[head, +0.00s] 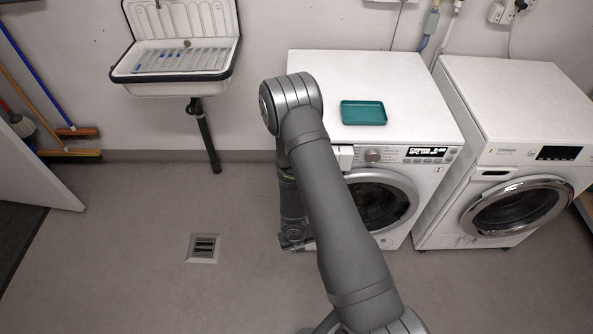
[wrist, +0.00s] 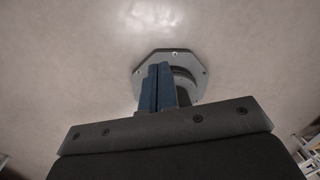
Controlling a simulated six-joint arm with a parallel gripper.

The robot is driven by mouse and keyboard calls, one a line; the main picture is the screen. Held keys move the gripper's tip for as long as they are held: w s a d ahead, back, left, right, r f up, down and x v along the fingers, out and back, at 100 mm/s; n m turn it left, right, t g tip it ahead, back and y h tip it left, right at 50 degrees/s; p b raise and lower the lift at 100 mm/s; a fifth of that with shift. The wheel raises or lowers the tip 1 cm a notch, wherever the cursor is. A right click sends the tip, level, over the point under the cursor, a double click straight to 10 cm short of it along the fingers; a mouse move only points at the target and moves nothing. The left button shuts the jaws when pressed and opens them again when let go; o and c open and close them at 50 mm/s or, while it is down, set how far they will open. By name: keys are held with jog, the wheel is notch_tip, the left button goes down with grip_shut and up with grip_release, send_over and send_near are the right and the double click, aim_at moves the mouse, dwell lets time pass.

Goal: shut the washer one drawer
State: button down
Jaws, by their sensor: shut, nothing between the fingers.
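The left washer (head: 425,115) is white with a round door, a dial and a lit display. A small tag on its front seems to read 1. Its drawer front (head: 344,154) shows as a white block at the upper left of the front panel, beside my arm. My arm hides part of it, and I cannot tell how far it stands out. My gripper (head: 292,240) hangs low at the left of this washer's front, partly behind my arm and apart from the drawer. In the wrist view its blue fingers (wrist: 158,88) are together with nothing between them.
A teal tray (head: 363,113) lies on the left washer's top. A second washer (head: 515,150) stands to the right. A wall sink (head: 180,62) is at the back left, with brooms (head: 70,130) farther left. The floor around the drain (head: 204,247) is clear.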

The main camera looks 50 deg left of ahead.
jog(key=w+r+m+y, duration=0.3)
jog(key=r+m+y, duration=0.1)
jog(key=r+y, duration=0.25)
jog(key=w+d+r+m+g+y, duration=0.1)
jog(key=w+r+m+y, duration=0.1)
jog(key=r+m+y, duration=0.35)
jog(key=w+r+m+y, duration=0.3)
jog(key=r+y, duration=0.3)
jog(key=r, duration=0.4)
jog(key=w+a, duration=0.2)
jog(key=a, duration=1)
jog(key=shift+w+a+f, duration=0.25)
jog(key=shift+w, duration=0.05)
